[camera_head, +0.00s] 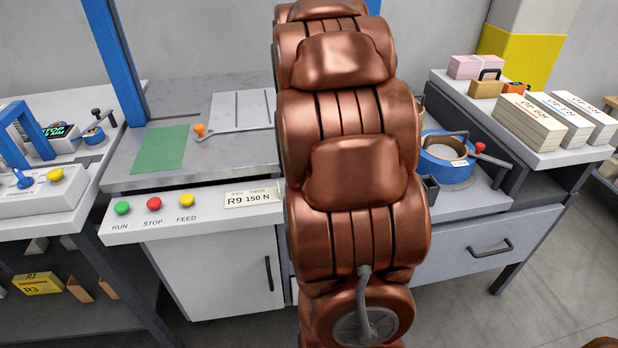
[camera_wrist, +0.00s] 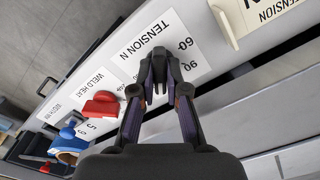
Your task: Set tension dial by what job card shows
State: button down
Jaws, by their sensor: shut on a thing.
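The job card (camera_head: 252,198) sits on the white front panel in the head view and reads "R9 150 N". Part of it also shows at the top right of the wrist view (camera_wrist: 285,8), with "TENSION" on it. The panel label "TENSION N" (camera_wrist: 144,36) and scale marks 60 and 90 show beside my gripper. My gripper (camera_wrist: 161,66) is shut at the tension dial, its fingertips over the dial's place. The dial itself is mostly hidden by the fingers, so its setting cannot be read. In the head view my arm hides the gripper.
A red knob (camera_wrist: 101,104) at the "WELD HEAT" label and a blue knob (camera_wrist: 70,139) stand close to my gripper. RUN (camera_head: 121,208), STOP (camera_head: 154,204) and FEED (camera_head: 187,200) buttons sit left of the card. A blue strap reel (camera_head: 446,160) stands on the bench at right.

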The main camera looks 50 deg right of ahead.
jog(key=shift+m, duration=0.8)
jog(key=c, duration=1.2)
grip_release()
notch_tip(320, 180, up, 12)
